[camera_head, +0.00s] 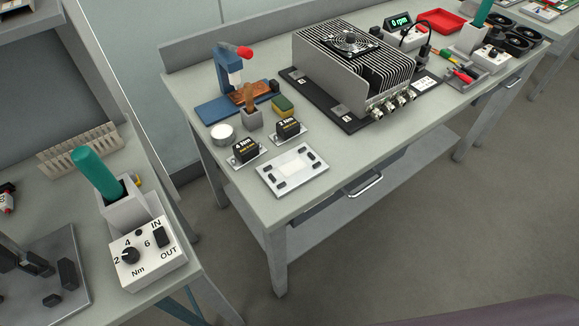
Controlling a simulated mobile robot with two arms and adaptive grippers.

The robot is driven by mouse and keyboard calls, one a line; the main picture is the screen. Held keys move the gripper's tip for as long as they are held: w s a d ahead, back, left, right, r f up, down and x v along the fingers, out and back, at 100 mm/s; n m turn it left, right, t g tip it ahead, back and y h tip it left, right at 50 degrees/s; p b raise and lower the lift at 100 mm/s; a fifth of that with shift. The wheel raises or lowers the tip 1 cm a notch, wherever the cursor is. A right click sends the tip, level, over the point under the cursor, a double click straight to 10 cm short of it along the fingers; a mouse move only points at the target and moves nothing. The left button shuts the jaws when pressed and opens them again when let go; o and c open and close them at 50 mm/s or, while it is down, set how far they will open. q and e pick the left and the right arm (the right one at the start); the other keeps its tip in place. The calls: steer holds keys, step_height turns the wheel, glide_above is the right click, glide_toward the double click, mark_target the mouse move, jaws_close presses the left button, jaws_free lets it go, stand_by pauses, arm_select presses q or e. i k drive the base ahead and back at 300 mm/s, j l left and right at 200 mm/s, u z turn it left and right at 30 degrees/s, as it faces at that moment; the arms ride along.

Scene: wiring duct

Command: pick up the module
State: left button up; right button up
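Nothing in view is plainly marked as the module, and I cannot tell which thing it is. The largest unit is a grey finned box (357,62) with a fan on top and metal connectors along its front right edge. It sits upright on a black base plate (293,80) on the middle bench. On the left bench, a dark grey plate (55,285) carries black blocks and is partly cut off by the picture edge. Neither of my grippers shows in this view.
The left bench has a slotted duct (70,152) and a torque control box (146,255). Open floor (400,240) lies in front.

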mark_target(245, 151)
steer(key=k+l, duration=0.1)
steer(key=l, duration=0.3)
steer(key=k+l, duration=0.1)
steer(key=l, duration=0.3)
steer(key=k+l, duration=0.1)
steer(key=l, duration=0.3)
steer(key=k+l, duration=0.1)
steer(key=l, duration=0.35)
steer(key=k+l, duration=0.1)
steer(key=l, duration=0.3)
